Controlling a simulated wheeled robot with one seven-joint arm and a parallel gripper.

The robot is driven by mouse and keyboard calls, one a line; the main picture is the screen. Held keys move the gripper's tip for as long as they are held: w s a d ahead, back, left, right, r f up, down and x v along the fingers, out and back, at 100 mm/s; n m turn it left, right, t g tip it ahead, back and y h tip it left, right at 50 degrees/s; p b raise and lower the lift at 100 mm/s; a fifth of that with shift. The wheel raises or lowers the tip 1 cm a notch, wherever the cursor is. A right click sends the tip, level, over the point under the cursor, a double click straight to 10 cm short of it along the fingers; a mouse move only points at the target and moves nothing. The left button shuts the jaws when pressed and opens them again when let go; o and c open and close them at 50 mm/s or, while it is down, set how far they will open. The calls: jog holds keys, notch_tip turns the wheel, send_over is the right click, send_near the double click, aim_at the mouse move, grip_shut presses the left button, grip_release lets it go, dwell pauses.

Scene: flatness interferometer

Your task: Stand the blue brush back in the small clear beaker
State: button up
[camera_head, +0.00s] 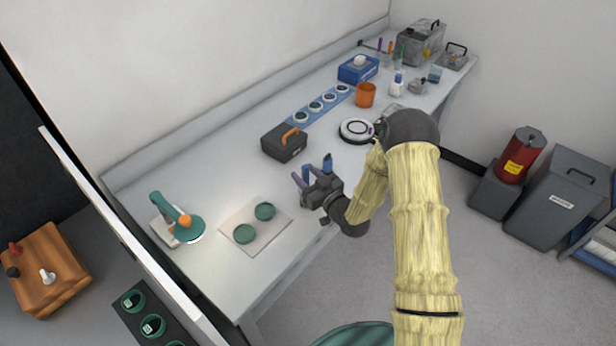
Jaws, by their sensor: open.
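My gripper (312,173) is open above the front part of the bench, right of a pale mat. A small blue piece with a dark tip shows at its fingers; I cannot tell whether it is the blue brush or part of the gripper. Small clear containers (387,61) stand at the far end of the bench, with upright purple, orange and green sticks at them. A clear beaker (435,75) with blue in it stands to their right. I cannot tell which is the small clear beaker. All of these are far from my gripper.
A dark box with an orange handle (284,143), a round white instrument (356,131), an orange cup (365,95), a blue tissue box (358,69) and a white bottle (396,86) stand along the bench. The mat (269,232) holds two green discs. Bench surface left of the dark box is clear.

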jog(key=shift+s+d, duration=0.1)
jog(key=b+v, duration=0.5)
jog(key=v, duration=1.2)
jog(key=shift+d+f, duration=0.1)
dwell(0.4)
jog(key=s+d+r+m+g+h+p, duration=0.1)
jog(key=s+d+r+m+g+h, duration=0.25)
jog(key=d+g+h, duration=0.55)
jog(key=s+a+r+m+g+h, duration=0.2)
jog(key=s+r+m, duration=0.2)
jog(key=s, duration=0.6)
jog(key=shift+g, duration=0.3)
